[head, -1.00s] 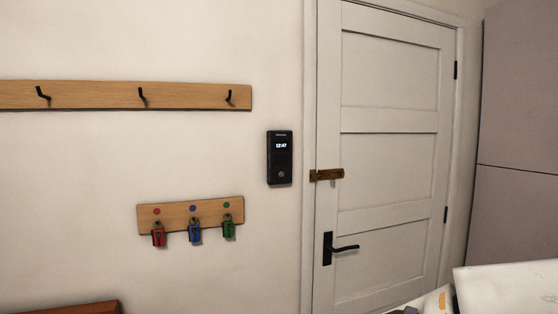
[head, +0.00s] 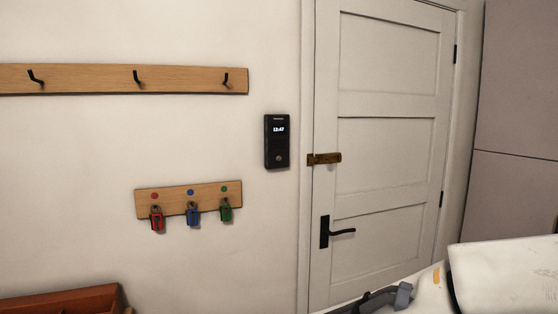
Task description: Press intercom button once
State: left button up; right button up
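The intercom (head: 277,142) is a black upright box on the wall, left of the door frame, with a lit display reading what looks like 13:47 or 12:47. Its round grey button (head: 279,157) sits low on its face, and nothing touches it. A white arm link of mine with a grey and black part (head: 394,297) shows at the bottom right. I cannot make out gripper fingertips there. My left gripper is not in view.
A white door (head: 385,140) with a black handle (head: 335,232) and a brass latch (head: 324,159) is right of the intercom. A key rack (head: 206,191) and hook rail (head: 190,79) hang on the left wall. A wooden box (head: 75,300) is at the bottom left.

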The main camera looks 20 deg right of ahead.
grip_shut()
dwell(1.5)
